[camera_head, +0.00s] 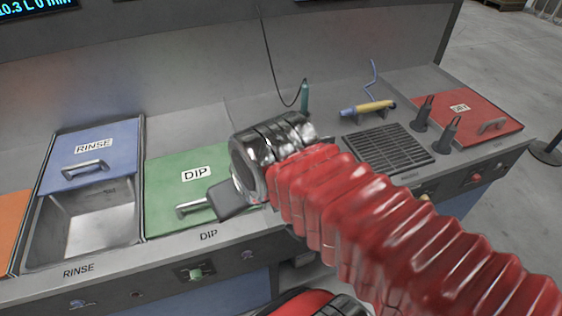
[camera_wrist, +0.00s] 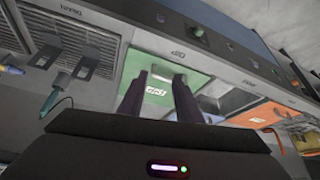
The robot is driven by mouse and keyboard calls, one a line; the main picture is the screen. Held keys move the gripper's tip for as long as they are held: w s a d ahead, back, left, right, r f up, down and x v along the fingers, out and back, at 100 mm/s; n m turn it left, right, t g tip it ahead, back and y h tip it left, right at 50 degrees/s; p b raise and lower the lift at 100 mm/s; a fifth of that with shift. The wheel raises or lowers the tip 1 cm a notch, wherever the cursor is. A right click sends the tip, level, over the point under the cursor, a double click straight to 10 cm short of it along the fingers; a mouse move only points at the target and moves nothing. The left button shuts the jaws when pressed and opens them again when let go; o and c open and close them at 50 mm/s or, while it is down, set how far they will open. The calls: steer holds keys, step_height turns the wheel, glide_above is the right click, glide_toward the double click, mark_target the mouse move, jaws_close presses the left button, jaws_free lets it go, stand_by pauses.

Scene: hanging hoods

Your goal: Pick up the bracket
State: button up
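I cannot say for sure which thing is the bracket. Two dark pieces with upright posts, one nearer (camera_head: 448,133) and one farther (camera_head: 422,114), stand right of the grille in the head view. Two similar dark shapes show at the left of the wrist view, one of them here (camera_wrist: 76,66). My gripper (camera_wrist: 160,77) is open, with its two dark fingers apart and nothing seen between them but the green DIP lid (camera_wrist: 162,62) beyond. In the head view, its dark end is in front of the green lid, right of the lid's handle (camera_head: 195,206); my red arm hides part of the counter.
The counter holds a blue RINSE lid (camera_head: 70,150) over an open metal basin (camera_head: 90,222), a grille (camera_head: 388,146), a red lid (camera_head: 465,105) and a yellow-handled tool (camera_head: 375,107) with a blue hose.

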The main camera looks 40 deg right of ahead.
steer(key=shift+o, duration=0.4)
steer(key=shift+o, duration=0.7)
steer(key=o, duration=0.3)
steer(key=shift+w+d+r, duration=0.2)
steer(key=shift+w+d, duration=0.2)
steer(key=shift+w, duration=0.1)
steer(key=o, duration=0.4)
steer(key=w+d+g, duration=0.1)
steer(key=w+d, duration=0.2)
steer(key=w+d+m+g, duration=0.1)
steer(key=w+d, duration=0.2)
steer(key=w+d+g, duration=0.1)
steer(key=w+d, duration=0.2)
steer(key=shift+w+d+r+m+h, duration=0.25)
steer(key=shift+d+r+m+h, duration=0.05)
steer(key=shift+d+r, duration=0.1)
steer(key=shift+c, duration=0.2)
steer(key=w+d+f+g, duration=0.1)
steer(key=w+d, duration=0.1)
steer(key=d, duration=0.2)
steer(key=w+d+f+m, duration=0.1)
steer(key=w+d+f, duration=0.1)
steer(key=d, duration=0.2)
steer(key=w+d+f+g, duration=0.1)
steer(key=w+d+f, duration=0.1)
steer(key=d, duration=0.2)
steer(key=shift+d+g, duration=0.1)
steer(key=shift+g, duration=0.2)
